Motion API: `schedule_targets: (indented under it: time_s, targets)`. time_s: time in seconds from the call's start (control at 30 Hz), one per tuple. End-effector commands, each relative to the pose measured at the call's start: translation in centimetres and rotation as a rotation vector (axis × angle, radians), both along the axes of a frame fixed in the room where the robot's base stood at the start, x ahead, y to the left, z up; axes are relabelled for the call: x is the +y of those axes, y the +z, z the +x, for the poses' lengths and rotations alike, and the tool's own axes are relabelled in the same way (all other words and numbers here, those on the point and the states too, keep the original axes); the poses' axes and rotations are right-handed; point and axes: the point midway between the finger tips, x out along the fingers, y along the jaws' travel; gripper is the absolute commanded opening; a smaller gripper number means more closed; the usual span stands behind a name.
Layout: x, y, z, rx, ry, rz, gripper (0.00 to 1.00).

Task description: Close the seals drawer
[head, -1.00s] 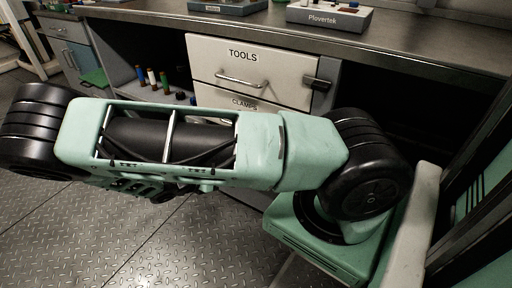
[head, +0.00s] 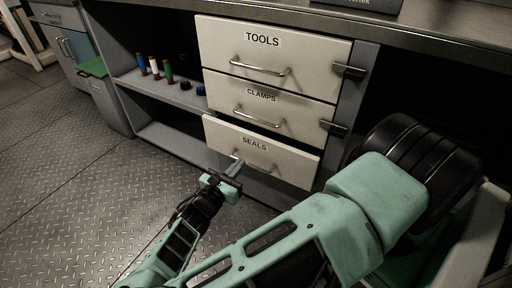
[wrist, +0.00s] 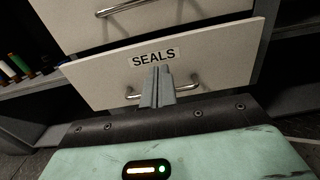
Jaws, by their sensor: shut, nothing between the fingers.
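The seals drawer (head: 301,166) is the lowest of three white drawers, with a dark label and a metal bar handle (head: 262,168). It stands out a little from the drawers above it. In the wrist view the drawer front (wrist: 212,62) fills the middle, with its handle (wrist: 188,89) partly hidden behind my fingers. My gripper (head: 238,163) is shut and empty, its fingertips pointing at the drawer front beside the handle. In the wrist view the closed fingers (wrist: 158,72) lie just under the SEALS label. I cannot tell whether they touch the front.
Above are the tools drawer (head: 310,60) and the clamps drawer (head: 305,112), both flush. Dark latches (head: 348,70) sit at their right edge. An open shelf (head: 180,95) with several small coloured bottles is to the left. The metal floor (head: 85,175) in front is clear.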

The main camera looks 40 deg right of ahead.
Motion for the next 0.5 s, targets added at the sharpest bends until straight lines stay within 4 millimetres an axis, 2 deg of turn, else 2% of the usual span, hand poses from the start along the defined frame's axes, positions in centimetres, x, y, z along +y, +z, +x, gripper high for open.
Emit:
schedule_targets:
  time_s: [0.03,0.2,0.4,0.5]
  targets:
    - [-1.2,-0.1,0.3,-0.002,-0.004,-0.005,0.0]
    - [-4.5,-0.1,1.5,0.0,-0.004,-0.005,0.0]
    - [-7.7,-0.2,2.7,0.0,-0.004,-0.002,0.0]
    - [-8.7,-0.1,3.1,0.001,-0.002,-0.001,0.0]
